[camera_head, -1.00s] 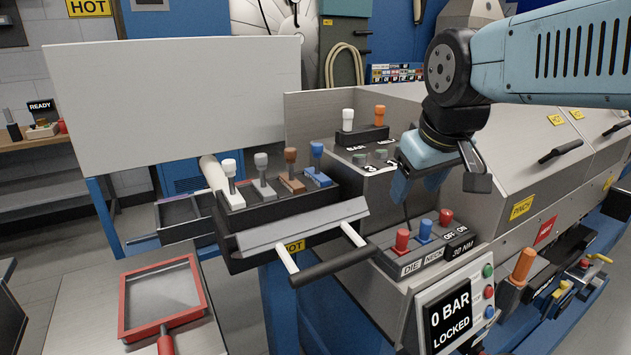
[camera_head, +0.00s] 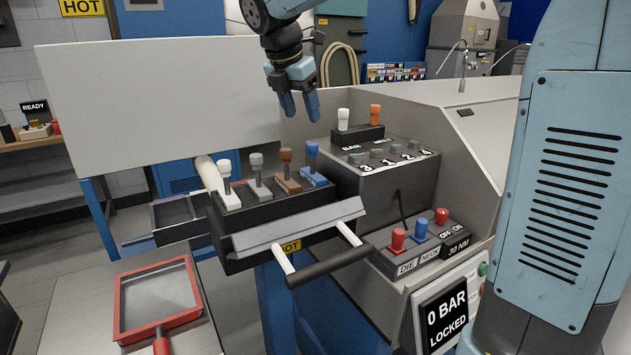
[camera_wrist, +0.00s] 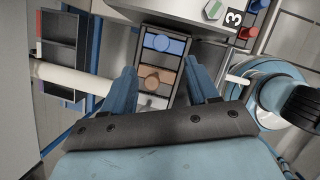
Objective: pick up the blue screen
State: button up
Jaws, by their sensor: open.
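The blue screen (camera_head: 314,178) stands upright at the right end of the dark rack (camera_head: 262,217), with its knobbed blue handle on top. White, grey and brown ones stand in a row to its left. My gripper (camera_head: 300,112) hangs above the rack, fingers pointing down, open and empty, clear of the blue screen. In the wrist view, the blue screen (camera_wrist: 165,44) lies beyond the fingertips, and the brown one (camera_wrist: 155,78) shows between the fingers of my gripper (camera_wrist: 163,80). The lower end of the rack is partly hidden by my gripper.
A box with a white handle (camera_head: 343,119) and an orange handle (camera_head: 375,115) stands right behind the rack. A large pale panel (camera_head: 150,100) stands behind on the left. A black bar handle (camera_head: 330,268) juts out in front. A red-framed tray (camera_head: 157,300) lies front left.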

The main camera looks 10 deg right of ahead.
aim_at(314, 156)
jog(key=shift+n, duration=0.3)
jog(key=x, duration=0.7)
jog(key=shift+w+f, duration=0.25)
jog(key=shift+f, duration=0.1)
jog(key=shift+x, duration=3)
jog(key=shift+s+d, duration=0.15)
jog(key=shift+s, duration=0.05)
grip_shut()
